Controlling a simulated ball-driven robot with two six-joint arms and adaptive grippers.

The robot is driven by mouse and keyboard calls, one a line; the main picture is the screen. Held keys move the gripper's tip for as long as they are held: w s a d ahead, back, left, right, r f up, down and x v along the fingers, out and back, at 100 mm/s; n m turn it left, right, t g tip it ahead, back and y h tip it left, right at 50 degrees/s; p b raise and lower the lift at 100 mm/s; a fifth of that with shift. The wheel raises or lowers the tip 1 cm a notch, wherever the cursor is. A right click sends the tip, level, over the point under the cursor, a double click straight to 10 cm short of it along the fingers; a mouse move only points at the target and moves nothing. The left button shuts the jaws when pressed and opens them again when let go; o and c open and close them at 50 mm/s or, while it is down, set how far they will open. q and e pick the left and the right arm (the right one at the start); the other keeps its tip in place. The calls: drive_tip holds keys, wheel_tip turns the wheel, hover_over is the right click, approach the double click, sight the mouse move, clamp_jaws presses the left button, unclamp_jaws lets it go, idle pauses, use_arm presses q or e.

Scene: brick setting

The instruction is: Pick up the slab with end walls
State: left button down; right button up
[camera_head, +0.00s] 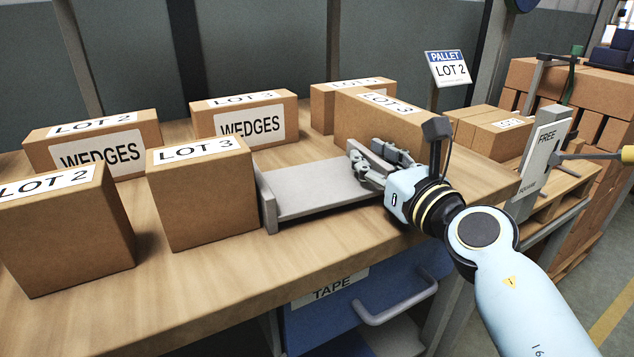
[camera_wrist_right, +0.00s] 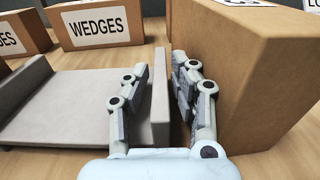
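The slab with end walls (camera_head: 318,188) is a light grey channel-shaped piece lying flat on the wooden workbench, with an upright wall at its left and right ends. My right gripper (camera_head: 373,164) is at its right end. In the right wrist view the slab (camera_wrist_right: 72,100) lies to the left, and its right end wall (camera_wrist_right: 161,98) stands between the two fingers of my right gripper (camera_wrist_right: 158,90). The fingers are apart, one on each side of the wall, and a firm grip does not show. My left gripper is not in view.
A cardboard box (camera_head: 203,194) stands close to the slab's left end. Another box (camera_head: 382,120) stands behind my right gripper; it is close beside the right finger in the wrist view (camera_wrist_right: 245,75). More boxes marked WEDGES (camera_head: 245,117) stand behind. The bench's front edge is near.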

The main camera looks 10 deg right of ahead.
drive_tip(key=shift+w+a, duration=0.15)
drive_tip(key=shift+w, duration=0.35)
drive_tip(key=shift+c, duration=0.2)
clamp_jaws()
drive_tip(key=shift+r, duration=0.15)
